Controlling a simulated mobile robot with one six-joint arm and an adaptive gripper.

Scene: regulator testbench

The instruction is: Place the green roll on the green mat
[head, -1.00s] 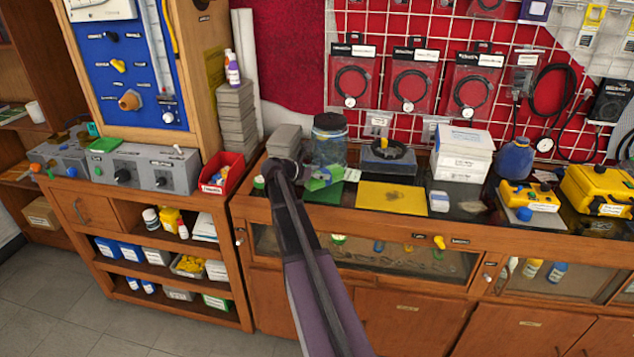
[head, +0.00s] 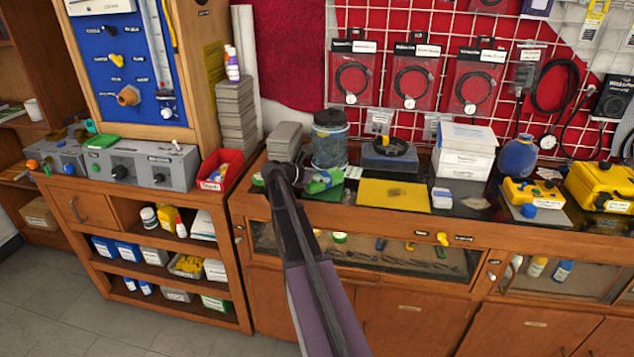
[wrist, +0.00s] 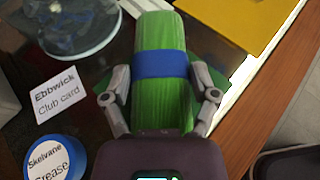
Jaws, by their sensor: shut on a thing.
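The green roll (wrist: 160,105) has a blue band around its middle and fills the centre of the wrist view. My gripper (wrist: 160,88) is shut on it, one finger on each side. In the head view, the green roll (head: 323,181) shows just right of my gripper (head: 298,178), partly hidden by it. The dark green mat (head: 330,195) lies under the roll, left of the yellow mat. Most of the green mat is hidden by the roll and my arm. I cannot tell whether the roll touches the mat.
A yellow mat (head: 393,194) lies to the right. A glass jar (head: 329,145) stands behind the roll. A club card (wrist: 62,95) and a blue-lidded grease tin (wrist: 56,158) lie left of the roll. The wooden counter edge (wrist: 285,75) is close on the right in the wrist view.

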